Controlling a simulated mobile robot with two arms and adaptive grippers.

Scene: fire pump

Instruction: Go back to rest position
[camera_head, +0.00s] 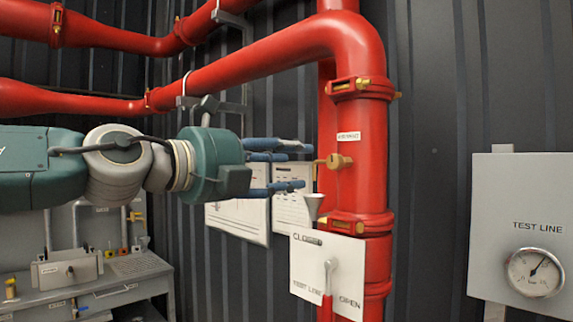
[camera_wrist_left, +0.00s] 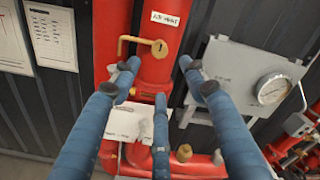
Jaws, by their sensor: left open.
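My left gripper (camera_head: 305,167) reaches in from the left in the head view, with its blue fingers spread apart and nothing between them. Its fingertips are left of a small brass valve (camera_head: 339,161) on the vertical red pipe (camera_head: 358,200). In the left wrist view the open fingers (camera_wrist_left: 158,80) point toward the red pipe, with the brass valve and its bent handle (camera_wrist_left: 135,43) above the middle finger. Whether any fingertip touches the valve or pipe cannot be told. My right gripper is not in view.
A white "TEST LINE" plate (camera_head: 307,272) with a red-and-white lever (camera_head: 328,278) is below the gripper, with a small funnel (camera_head: 313,206) above it. A grey gauge panel (camera_head: 515,200) is at right. A grey workbench (camera_head: 90,290) is at lower left. Red pipes (camera_head: 250,75) run overhead.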

